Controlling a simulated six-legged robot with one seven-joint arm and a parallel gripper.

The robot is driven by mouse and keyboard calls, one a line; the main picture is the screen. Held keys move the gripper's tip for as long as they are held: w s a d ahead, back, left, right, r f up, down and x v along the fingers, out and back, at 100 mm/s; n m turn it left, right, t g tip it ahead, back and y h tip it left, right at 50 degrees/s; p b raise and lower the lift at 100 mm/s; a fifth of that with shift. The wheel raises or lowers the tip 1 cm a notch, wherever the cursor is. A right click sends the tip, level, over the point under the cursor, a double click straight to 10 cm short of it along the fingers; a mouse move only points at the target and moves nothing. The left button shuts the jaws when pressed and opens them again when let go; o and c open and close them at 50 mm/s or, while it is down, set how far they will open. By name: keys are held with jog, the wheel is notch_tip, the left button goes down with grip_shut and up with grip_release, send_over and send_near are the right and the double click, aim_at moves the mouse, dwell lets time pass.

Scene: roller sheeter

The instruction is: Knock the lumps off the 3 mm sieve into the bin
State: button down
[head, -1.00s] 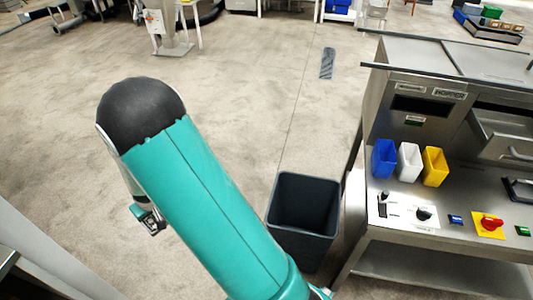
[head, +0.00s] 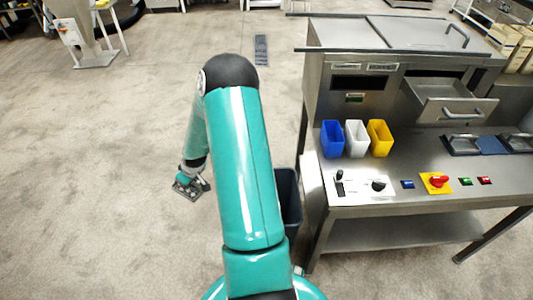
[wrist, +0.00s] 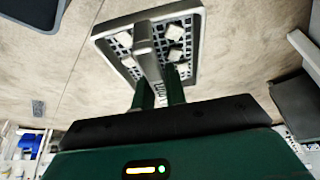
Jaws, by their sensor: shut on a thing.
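My gripper (wrist: 160,88) is shut on the sieve's handle. The sieve (wrist: 110,42) is a square, light-framed grid, held out over open floor in the wrist view. Several pale lumps (wrist: 175,33) sit on its mesh. In the head view the sieve (head: 185,191) shows small at the end of my arm, left of the bin. The dark bin (head: 291,200) stands on the floor, partly hidden behind my arm. A dark shape at the top left of the wrist view looks like the bin (wrist: 32,10). The sieve is apart from it.
A steel machine bench (head: 450,185) stands right of the bin. On it are blue (head: 332,139), white (head: 356,139) and yellow (head: 379,138) containers, switches and trays. A grey floor strip (head: 261,50) lies beyond my arm. The floor to the left is clear.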

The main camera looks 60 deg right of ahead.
jog(key=s+d+r+m+h, duration=0.1)
jog(key=s+d+m, duration=0.2)
jog(key=s+d, duration=2.1)
jog(key=a+r+n+t+h, duration=0.2)
jog(key=r+n+h, duration=0.1)
jog(key=h, duration=0.7)
jog(key=w+a+r+n+t+h, duration=0.1)
jog(key=a+r+n+t+h, duration=0.1)
jog(key=h, duration=0.8)
jog(key=shift+w+a+r+n, duration=0.25)
jog(key=shift+a+r+n, duration=0.15)
jog(key=shift+r+n, duration=0.75)
jog(key=shift+r+m, duration=0.2)
jog(key=shift+m, duration=0.05)
